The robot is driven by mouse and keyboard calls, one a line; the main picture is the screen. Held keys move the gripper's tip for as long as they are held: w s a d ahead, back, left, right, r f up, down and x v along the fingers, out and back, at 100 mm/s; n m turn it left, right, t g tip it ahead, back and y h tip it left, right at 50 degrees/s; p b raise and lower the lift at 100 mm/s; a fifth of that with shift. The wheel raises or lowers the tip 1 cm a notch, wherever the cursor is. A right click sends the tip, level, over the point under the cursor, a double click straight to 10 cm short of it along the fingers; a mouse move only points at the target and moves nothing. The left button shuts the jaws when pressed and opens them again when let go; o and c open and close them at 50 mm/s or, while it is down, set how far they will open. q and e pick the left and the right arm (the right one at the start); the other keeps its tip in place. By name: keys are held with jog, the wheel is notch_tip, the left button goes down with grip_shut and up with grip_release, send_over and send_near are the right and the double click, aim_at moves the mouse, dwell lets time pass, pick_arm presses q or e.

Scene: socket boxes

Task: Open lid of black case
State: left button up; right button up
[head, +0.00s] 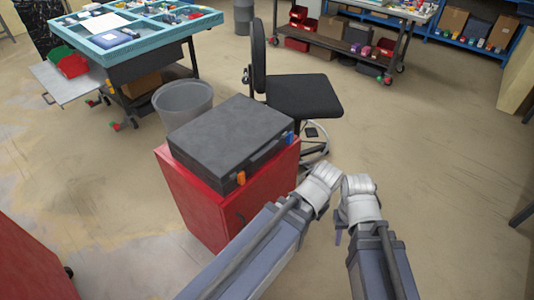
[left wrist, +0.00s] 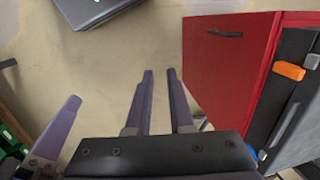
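The black case (head: 230,130) lies flat and closed on top of a red cabinet (head: 200,200) in the head view. Its front edge has an orange latch (head: 241,178), a blue latch (head: 290,137) and a dark handle between them. In the left wrist view the case (left wrist: 298,55) shows at the right edge, with the orange latch (left wrist: 290,72). My left gripper (left wrist: 161,72) has its two fingers apart with bare floor between them, clear of the case. My right gripper (head: 341,236) shows only as a bit of finger below its wrist, away from the case; its opening is hidden.
A grey bin (head: 183,103) stands behind the cabinet, and a black chair (head: 303,96) is close behind at the right. A teal-topped workbench (head: 180,32) is at the back left. Another red unit (head: 30,265) is at the lower left.

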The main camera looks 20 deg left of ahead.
pick_arm(q)
jog(key=o, duration=0.3)
jog(key=w+a+f+t+y+b, duration=0.1)
jog(key=w+a+f+y+b, duration=0.1)
jog(key=w+a+f+b, duration=0.2)
jog(key=shift+w+f+y+b, duration=0.4)
jog(key=shift+w+f+b, duration=0.35)
jog(key=shift+w, duration=0.1)
jog(key=shift+o, duration=0.4)
jog(key=w+a+f+t+y+b, duration=0.1)
jog(key=w+a+f+y+b, duration=0.1)
jog(key=w+a+y+b, duration=0.1)
jog(key=w+a+b, duration=0.1)
jog(key=w+b, duration=0.1)
jog(key=shift+w, duration=0.35)
jog(key=w+a+r+t+y+b, duration=0.2)
jog(key=w+y+b, duration=0.2)
jog(key=w+b, duration=0.2)
jog(key=w+a+r+t+y+b, duration=0.2)
jog(key=w+y+b, duration=0.3)
jog(key=b, duration=0.2)
jog(key=shift+w, duration=0.4)
pick_arm(e)
notch_tip(320, 180, down, 25)
jog(key=shift+f, duration=0.2)
